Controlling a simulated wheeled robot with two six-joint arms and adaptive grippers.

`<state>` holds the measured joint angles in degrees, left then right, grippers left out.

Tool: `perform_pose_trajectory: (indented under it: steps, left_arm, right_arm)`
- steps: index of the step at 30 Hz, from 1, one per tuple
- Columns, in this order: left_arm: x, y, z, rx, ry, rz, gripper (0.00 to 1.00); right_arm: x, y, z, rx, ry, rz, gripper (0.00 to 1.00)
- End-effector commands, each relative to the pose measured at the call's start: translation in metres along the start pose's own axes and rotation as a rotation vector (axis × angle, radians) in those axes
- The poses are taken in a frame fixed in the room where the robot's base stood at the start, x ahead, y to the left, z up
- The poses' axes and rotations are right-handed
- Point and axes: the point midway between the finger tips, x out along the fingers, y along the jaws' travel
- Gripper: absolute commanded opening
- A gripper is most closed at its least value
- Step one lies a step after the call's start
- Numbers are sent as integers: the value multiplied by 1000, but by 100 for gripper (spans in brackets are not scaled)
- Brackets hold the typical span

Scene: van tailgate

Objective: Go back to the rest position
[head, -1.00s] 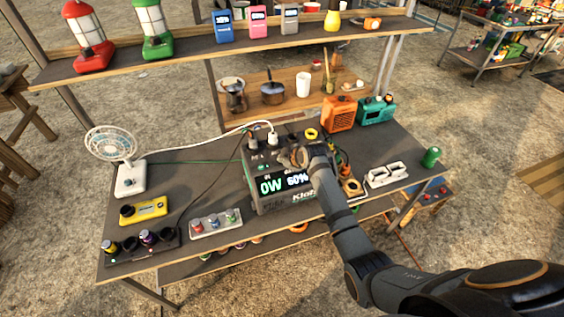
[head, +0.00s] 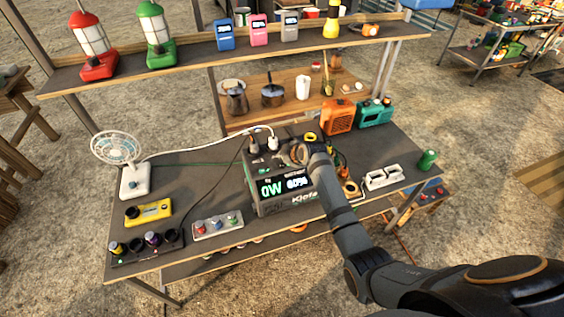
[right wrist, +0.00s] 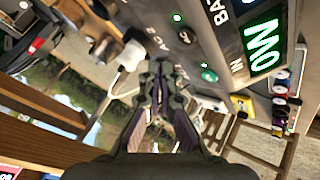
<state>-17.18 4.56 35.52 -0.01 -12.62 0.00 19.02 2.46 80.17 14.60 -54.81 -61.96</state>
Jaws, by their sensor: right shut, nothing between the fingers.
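My right gripper (head: 296,155) is shut and empty over the top of the power station (head: 290,200) on the table. In the right wrist view its fingers (right wrist: 163,75) are together, close to the power station's front panel (right wrist: 235,50), with a white plug (right wrist: 130,55) just left of them. I cannot tell whether the fingers touch the panel. The power station's display reads 0W and a percentage. My left gripper is not in view.
A white fan (head: 133,180) stands at the table's left, its cord running to the power station. A yellow device (head: 148,212), a battery charger (head: 147,246), an orange radio (head: 338,116) and a green can (head: 427,160) share the table (head: 200,180). A shelf (head: 190,62) with lanterns spans behind.

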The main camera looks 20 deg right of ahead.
Motion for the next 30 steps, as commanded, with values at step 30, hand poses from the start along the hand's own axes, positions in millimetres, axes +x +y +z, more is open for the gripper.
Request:
perform_pose_trajectory:
  steps: [30]
  left_arm:
    - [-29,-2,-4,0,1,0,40]
  right_arm:
    - [-84,-68,52,273,-165,-75,0]
